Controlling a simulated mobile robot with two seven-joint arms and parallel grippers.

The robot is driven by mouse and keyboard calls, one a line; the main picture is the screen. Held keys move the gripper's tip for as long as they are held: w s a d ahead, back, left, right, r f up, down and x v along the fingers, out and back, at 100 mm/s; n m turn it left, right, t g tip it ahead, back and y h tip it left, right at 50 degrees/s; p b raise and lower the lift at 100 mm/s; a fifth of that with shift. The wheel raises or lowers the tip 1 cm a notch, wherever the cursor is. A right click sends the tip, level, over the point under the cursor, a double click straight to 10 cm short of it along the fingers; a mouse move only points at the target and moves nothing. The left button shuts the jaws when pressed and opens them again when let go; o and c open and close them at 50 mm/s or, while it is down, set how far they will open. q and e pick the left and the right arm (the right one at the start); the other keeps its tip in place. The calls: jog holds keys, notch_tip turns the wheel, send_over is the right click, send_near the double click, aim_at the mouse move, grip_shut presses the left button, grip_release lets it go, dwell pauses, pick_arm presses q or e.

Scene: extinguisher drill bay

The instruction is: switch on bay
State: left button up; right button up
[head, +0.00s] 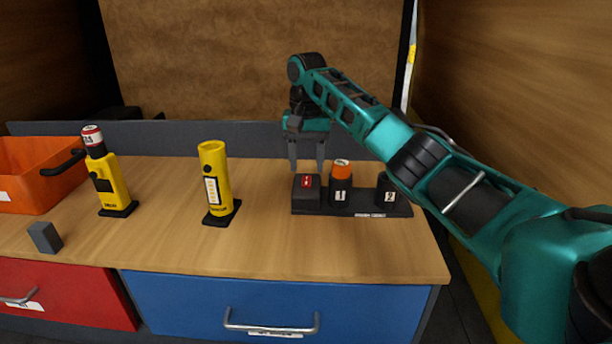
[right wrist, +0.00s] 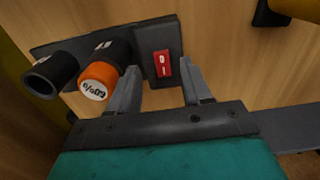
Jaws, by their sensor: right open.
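The bay (head: 355,208) is a dark base at the right of the bench, with a switch box and two black sockets. The red rocker switch (head: 307,182) sits on the box at its left end. It also shows in the right wrist view (right wrist: 162,65), marked 0 and I. Socket 1 (head: 340,195) holds an orange-topped cylinder (head: 342,168); socket 2 (head: 387,190) looks empty in the right wrist view. My right gripper (head: 307,168) is open and empty, pointing down just above the switch box. Its fingers (right wrist: 160,90) show either side of the switch. My left gripper is not in view.
A yellow holder (head: 214,180) stands mid-bench. Another yellow holder (head: 108,185) with a red-and-white-topped cylinder (head: 93,138) stands further left. A grey block (head: 45,237) and an orange bin (head: 40,180) are at the left. The front middle of the bench is clear.

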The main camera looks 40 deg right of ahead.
aim_at(306, 185)
jog(key=shift+f, duration=2.1)
jog(key=shift+c, duration=0.2)
grip_shut()
